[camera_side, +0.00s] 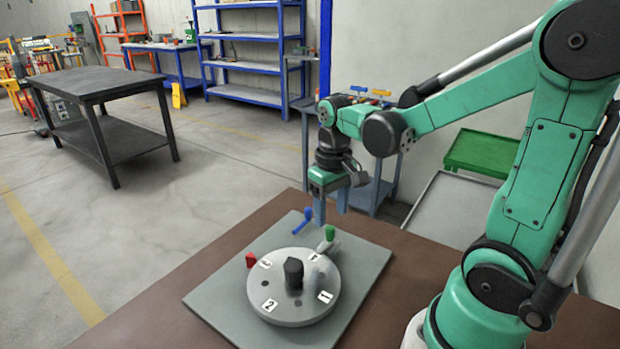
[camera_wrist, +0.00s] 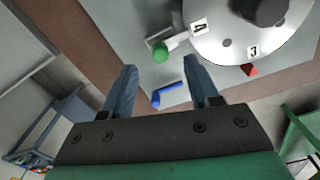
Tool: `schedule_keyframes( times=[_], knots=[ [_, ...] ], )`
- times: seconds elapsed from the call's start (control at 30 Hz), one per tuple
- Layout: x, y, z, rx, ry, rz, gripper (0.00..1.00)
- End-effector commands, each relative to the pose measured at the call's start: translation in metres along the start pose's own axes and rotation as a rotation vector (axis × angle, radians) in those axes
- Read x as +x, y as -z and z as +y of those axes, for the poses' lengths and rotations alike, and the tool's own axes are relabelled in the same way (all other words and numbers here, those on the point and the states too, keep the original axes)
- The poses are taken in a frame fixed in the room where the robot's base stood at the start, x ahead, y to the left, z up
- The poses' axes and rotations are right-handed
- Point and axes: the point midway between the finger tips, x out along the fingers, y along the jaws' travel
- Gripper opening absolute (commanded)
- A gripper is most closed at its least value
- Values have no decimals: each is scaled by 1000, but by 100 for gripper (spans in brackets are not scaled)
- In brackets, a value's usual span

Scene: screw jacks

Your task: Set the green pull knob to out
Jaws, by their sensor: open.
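The green pull knob (camera_side: 330,232) sits at the end of a short grey mount at the back edge of a round grey dial plate (camera_side: 270,308). It also shows in the wrist view (camera_wrist: 160,52), close to the left fingertip in the picture. I cannot tell how far the knob is drawn out. My gripper (camera_side: 331,207) points down above the knob, with its two blue-grey fingers apart and nothing between them. The fingers also show in the wrist view (camera_wrist: 160,66). A visible gap separates the fingertips from the knob.
A blue lever (camera_side: 302,222) stands just left of the green knob. A red pointer (camera_side: 251,260) sits at the dial's edge. A black knob (camera_side: 293,275) rises from the dial's middle, among numbered tags. The grey base board (camera_side: 215,295) lies on a brown table (camera_side: 140,325).

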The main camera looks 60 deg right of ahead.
Motion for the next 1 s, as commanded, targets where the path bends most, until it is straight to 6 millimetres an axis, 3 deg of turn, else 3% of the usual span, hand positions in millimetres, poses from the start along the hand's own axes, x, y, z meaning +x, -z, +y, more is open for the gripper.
schedule_keyframes(
  times=[0.3,0.7,0.9,1.0],
  knots=[
    [33,0,0,-1,0,4,54],
    [38,0,-1,-1,0,5,54],
    [38,0,-1,-1,0,5,0],
    [38,0,-1,-1,0,5,0]
  ],
)
